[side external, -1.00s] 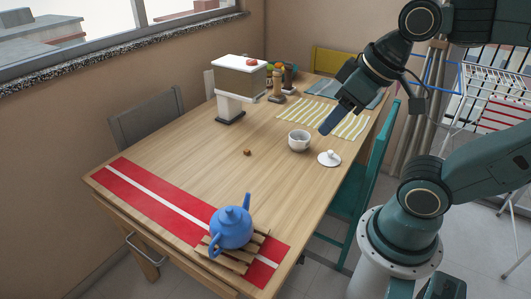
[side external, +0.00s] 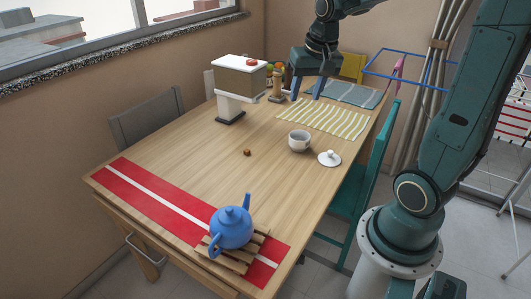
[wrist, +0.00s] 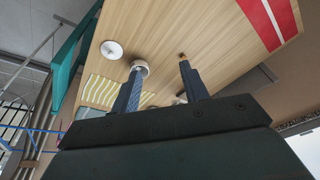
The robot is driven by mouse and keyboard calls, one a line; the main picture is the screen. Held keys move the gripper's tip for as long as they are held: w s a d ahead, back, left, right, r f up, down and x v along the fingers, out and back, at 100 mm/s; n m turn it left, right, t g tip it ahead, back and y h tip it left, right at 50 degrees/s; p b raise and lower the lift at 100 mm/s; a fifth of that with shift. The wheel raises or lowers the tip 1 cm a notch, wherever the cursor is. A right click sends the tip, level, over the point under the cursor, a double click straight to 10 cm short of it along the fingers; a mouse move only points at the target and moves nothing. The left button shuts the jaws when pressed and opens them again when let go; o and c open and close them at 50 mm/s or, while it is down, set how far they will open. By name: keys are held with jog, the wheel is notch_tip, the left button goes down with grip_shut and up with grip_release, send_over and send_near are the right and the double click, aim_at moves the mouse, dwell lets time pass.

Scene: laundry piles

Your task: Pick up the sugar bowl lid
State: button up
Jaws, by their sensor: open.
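The sugar bowl lid (side external: 329,158) is a white disc with a small knob, lying on the table to the right of the white sugar bowl (side external: 299,140). In the wrist view the lid (wrist: 112,50) is at the upper left, left of the two fingers, and the bowl (wrist: 140,67) is partly hidden behind the left finger. My gripper (side external: 304,97) is above the far part of the table, beyond the bowl and lid. Its two blue fingers (wrist: 158,82) are spread apart with nothing between them.
A blue teapot (side external: 231,228) stands on a wooden trivet over a red runner (side external: 150,198) at the near end. A small brown piece (side external: 247,152) lies left of the bowl. A white-topped stand (side external: 239,80) and bottles are at the back. A teal chair (side external: 375,165) stands on the right.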

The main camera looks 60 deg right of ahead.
jog(key=w+d+f+m+g, duration=0.2)
jog(key=d+f+m, duration=0.45)
jog(key=d, duration=0.65)
jog(key=m+y, duration=0.1)
jog(key=m, duration=0.2)
send_over(331, 151)
notch_tip(331, 151, down, 12)
jog(key=shift+w+d+g, duration=0.1)
jog(key=shift+g, duration=0.3)
jog(key=shift+f, duration=0.15)
jog(key=shift+f, duration=4.15)
jog(key=shift+f, duration=2.6)
jog(key=shift+c, duration=0.5)
grip_shut()
